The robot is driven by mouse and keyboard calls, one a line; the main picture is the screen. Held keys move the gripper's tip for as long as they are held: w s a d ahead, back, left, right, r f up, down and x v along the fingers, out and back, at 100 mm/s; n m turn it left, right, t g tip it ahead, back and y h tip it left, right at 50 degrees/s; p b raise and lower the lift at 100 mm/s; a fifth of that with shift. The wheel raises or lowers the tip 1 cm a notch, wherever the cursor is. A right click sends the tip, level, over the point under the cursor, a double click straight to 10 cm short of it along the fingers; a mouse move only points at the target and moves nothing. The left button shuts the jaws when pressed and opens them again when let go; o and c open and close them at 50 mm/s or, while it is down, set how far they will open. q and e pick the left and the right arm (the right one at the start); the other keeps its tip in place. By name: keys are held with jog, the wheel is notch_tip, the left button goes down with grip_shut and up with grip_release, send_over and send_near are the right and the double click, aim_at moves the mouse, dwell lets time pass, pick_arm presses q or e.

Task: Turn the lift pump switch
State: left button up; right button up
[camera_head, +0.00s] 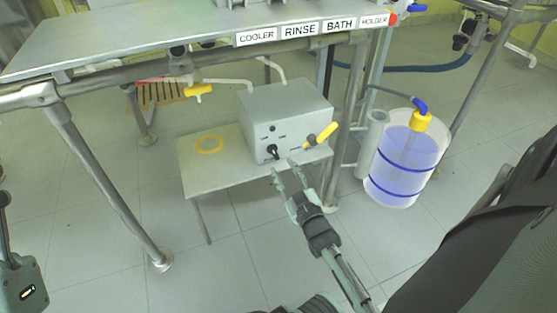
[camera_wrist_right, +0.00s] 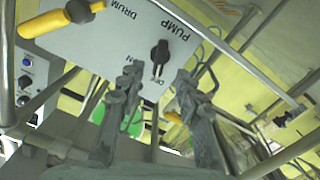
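The lift pump box (camera_head: 285,112) is a grey box on a low shelf under the table. Its black switch knob (camera_head: 272,151) is on the front face. In the right wrist view the black knob (camera_wrist_right: 160,52) sits below the word PUMP on the panel (camera_wrist_right: 120,38). My right gripper (camera_head: 284,169) is open, its fingertips just in front of and below the knob. In the right wrist view my right gripper (camera_wrist_right: 158,74) has its fingers spread on either side of the knob's line, with nothing between them. I cannot tell whether a finger touches the knob.
A yellow-handled valve (camera_head: 320,135) sticks out right of the knob; its handle (camera_wrist_right: 62,18) fills the wrist view's upper left. A drum of bluish liquid (camera_head: 404,165) stands to the right. The labelled table (camera_head: 150,35) overhangs the box. Table legs (camera_head: 110,200) flank the shelf (camera_head: 215,172).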

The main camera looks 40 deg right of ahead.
jog(key=v, duration=0.5)
jog(key=shift+s, duration=0.2)
